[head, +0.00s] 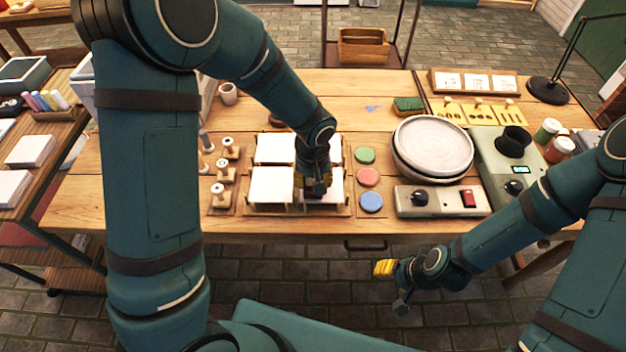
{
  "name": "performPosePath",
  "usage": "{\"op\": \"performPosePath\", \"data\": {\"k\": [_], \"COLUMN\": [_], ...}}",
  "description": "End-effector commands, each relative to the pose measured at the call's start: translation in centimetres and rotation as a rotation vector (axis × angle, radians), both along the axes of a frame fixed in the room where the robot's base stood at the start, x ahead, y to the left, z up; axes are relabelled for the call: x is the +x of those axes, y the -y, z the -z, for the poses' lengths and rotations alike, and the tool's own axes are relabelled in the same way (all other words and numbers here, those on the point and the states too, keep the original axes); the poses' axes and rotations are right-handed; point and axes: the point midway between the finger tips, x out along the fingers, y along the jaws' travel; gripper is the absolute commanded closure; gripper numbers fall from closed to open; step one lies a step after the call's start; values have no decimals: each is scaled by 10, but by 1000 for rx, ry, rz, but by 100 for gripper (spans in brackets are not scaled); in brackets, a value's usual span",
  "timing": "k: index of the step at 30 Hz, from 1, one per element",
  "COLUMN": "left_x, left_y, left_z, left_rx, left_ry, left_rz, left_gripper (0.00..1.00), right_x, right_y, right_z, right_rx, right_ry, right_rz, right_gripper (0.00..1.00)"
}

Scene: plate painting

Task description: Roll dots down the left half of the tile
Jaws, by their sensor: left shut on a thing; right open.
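Several white square tiles lie in a wooden rack (348,205) at the table's middle. They include a front left tile (270,186) and a front right tile (333,188). My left gripper (314,184) points down over the left part of the front right tile. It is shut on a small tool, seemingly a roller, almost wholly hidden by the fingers. I cannot tell whether the tool touches the tile, and no dots can be made out. My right gripper (386,269) is open and empty, in front of the table's front edge.
A stand (213,208) with several wooden spool-like rollers is left of the rack. Green (365,155), red (369,177) and blue (371,202) round pads are to its right. A pottery wheel (433,146) and switch box (441,201) stand further right.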

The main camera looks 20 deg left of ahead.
Motion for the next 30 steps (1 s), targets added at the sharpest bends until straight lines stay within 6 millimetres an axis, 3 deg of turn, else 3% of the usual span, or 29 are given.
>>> {"op": "performPosePath", "data": {"k": [30], "left_x": [7], "left_y": [-3], "left_z": [1], "left_rx": [2], "left_ry": [-5], "left_rz": [-1], "left_gripper": [100], "right_x": [0], "right_y": [0], "right_z": [1], "right_rx": [0], "right_ry": [0], "right_rz": [0], "right_gripper": [53]}}
